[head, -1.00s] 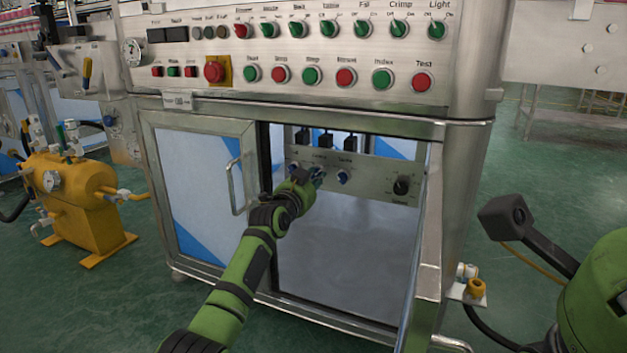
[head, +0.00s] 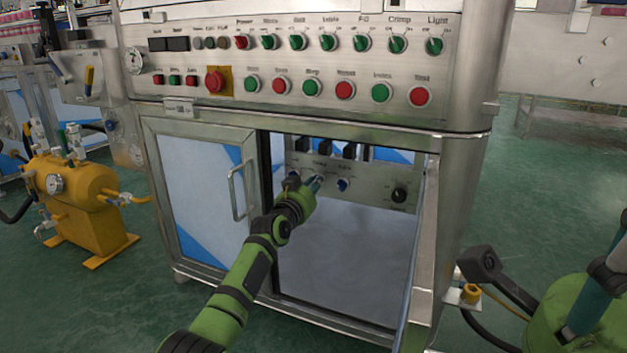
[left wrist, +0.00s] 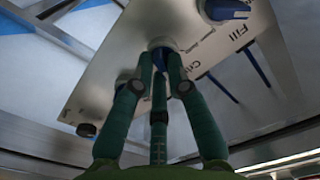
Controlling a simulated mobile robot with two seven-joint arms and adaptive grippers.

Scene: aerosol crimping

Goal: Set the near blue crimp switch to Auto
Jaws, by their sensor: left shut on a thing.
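A steel panel (head: 368,188) inside the open cabinet carries a row of blue switches. My left gripper (head: 316,182) is shut on the middle blue switch, under a label that starts "Cri" in the left wrist view. There the fingertips (left wrist: 163,52) close around the blue switch (left wrist: 158,62) and hide most of it, so its setting cannot be read. The blue Fill switch (left wrist: 226,9) is beside it, and another blue switch (head: 343,184) is to the right in the head view. Part of my right gripper (head: 592,300) shows at the right edge; its fingertips are not clear.
A black knob (head: 399,195) is at the panel's right end. The cabinet's glazed left door (head: 205,200) and an open door edge (head: 425,255) flank the opening. Buttons and selectors line the upper console (head: 300,65). The cabinet floor (head: 340,255) is clear.

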